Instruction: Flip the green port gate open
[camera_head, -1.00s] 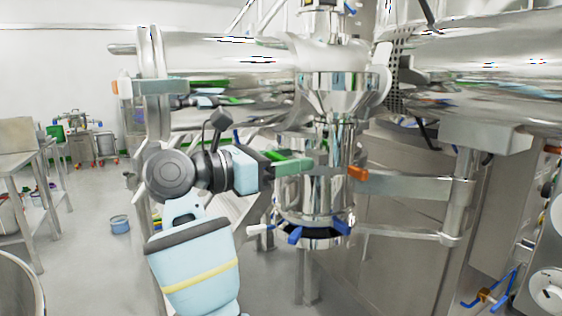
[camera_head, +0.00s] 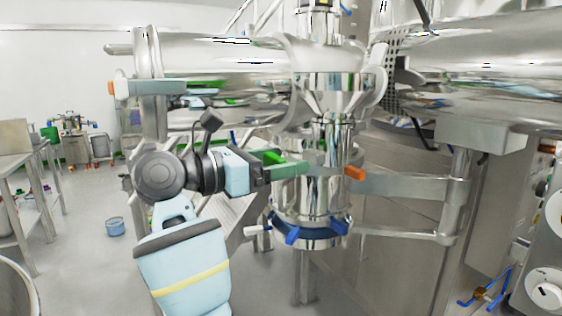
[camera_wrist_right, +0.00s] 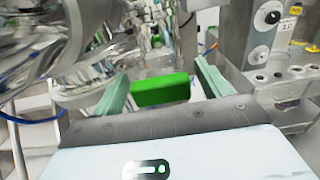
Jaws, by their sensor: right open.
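The green port gate shows as a bright green block (camera_head: 273,157) beside the steel column in the head view. In the right wrist view the green block (camera_wrist_right: 160,89) lies between the two pale green fingers, with visible gaps on both sides. My right gripper (camera_wrist_right: 158,78) is open and not closed on the block. In the head view my right gripper (camera_head: 290,167) reaches in from the left, its fingers pointing right at the column beside the green block. The block's mounting is partly hidden by the fingers. My left gripper is not in view.
The steel column (camera_head: 325,205) stands close behind the fingers, with a blue-tabbed ring (camera_head: 310,236) below. An orange-ended bar (camera_head: 355,173) is just right of the fingers. Large steel vessels fill the upper right.

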